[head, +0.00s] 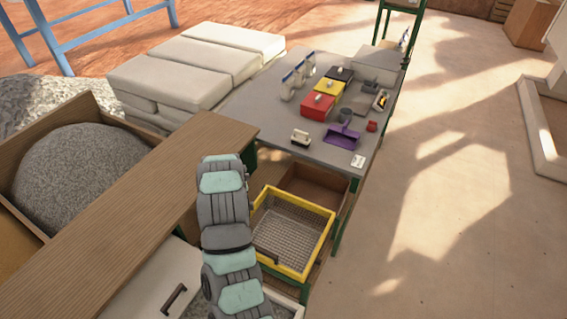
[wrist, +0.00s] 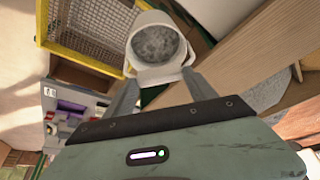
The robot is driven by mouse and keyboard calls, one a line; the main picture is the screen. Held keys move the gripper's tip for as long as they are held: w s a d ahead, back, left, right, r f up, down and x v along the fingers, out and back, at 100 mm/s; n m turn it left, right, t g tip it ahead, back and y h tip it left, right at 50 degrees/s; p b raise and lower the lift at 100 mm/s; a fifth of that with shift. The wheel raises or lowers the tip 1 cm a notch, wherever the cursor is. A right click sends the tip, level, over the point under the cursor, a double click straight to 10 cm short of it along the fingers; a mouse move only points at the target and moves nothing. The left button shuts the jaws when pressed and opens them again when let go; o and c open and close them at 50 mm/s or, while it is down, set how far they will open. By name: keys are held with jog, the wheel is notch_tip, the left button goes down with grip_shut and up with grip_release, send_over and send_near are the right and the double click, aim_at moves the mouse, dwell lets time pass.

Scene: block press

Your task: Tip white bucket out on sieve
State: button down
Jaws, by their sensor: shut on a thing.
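The sieve (head: 287,237) has a yellow frame and a wire mesh, and it sits below the grey table's front edge in the head view. It also shows at the upper left of the wrist view (wrist: 92,22). My gripper (wrist: 157,80) is shut on the white bucket (wrist: 144,74). The bucket's mouth faces the wrist camera, and grey grainy material shows inside. In the wrist view the bucket is just right of the sieve's yellow frame. In the head view my arm hides the bucket and the gripper's fingers.
A wooden plank top (head: 130,205) lies left of my arm, beside a bin holding a gravel heap (head: 80,165). A brown box (head: 312,186) is behind the sieve. The grey table (head: 262,105) holds coloured boxes and a purple dustpan (head: 342,137). Open floor lies right.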

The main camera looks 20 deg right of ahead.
jog(key=w+d+r+m+h+p, duration=0.1)
jog(key=w+d+m, duration=0.1)
jog(key=d, duration=0.8)
jog(key=w+d+r+m+h+p, duration=0.1)
jog(key=w+d+m, duration=0.15)
jog(key=d, duration=0.65)
jog(key=s+a+f+t+h+b, duration=0.2)
jog(key=s+f+t+b, duration=0.4)
jog(key=b, duration=0.6)
jog(key=s+a+f+t+h+b, duration=0.2)
jog(key=s+f+t+b, duration=0.4)
jog(key=f+t+b, duration=0.4)
jog(key=shift+s+a+n+t+h+b, duration=0.35)
jog(key=shift+t+h+b, duration=0.6)
jog(key=shift+b, duration=0.6)
dwell(1.1)
jog(key=shift+s+d, duration=0.1)
jog(key=shift+s, duration=0.05)
dwell(1.1)
